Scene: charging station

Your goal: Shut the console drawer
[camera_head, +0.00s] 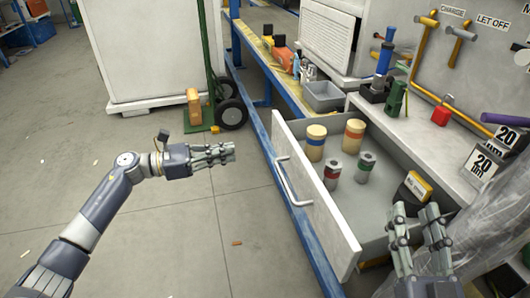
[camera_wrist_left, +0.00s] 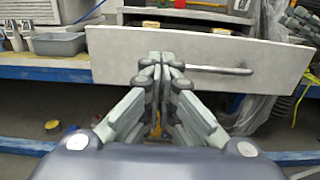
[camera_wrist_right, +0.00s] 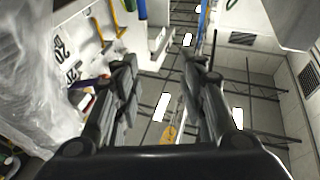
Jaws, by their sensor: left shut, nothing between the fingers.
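The console drawer (camera_head: 311,199) stands pulled out from the bench, its white front panel facing left with a silver bar handle (camera_head: 288,182). Inside are two tan-topped jars, two smaller metal-capped cylinders and a black-and-yellow item. My left gripper (camera_head: 232,153) is shut and empty, left of the panel and apart from the handle. In the left wrist view the drawer front (camera_wrist_left: 120,55) spans the picture, with the handle (camera_wrist_left: 225,70) just right of my fingers. My right gripper (camera_head: 418,212) is over the drawer's near right end, its fingers apart with nothing seen between them.
The blue bench frame (camera_head: 258,125) runs below the drawer. A grey bin (camera_head: 325,96) and bottles stand on the bench behind it. A green hand truck (camera_head: 212,75) stands by a white cabinet (camera_head: 145,55). Plastic sheeting (camera_head: 495,220) hangs at right.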

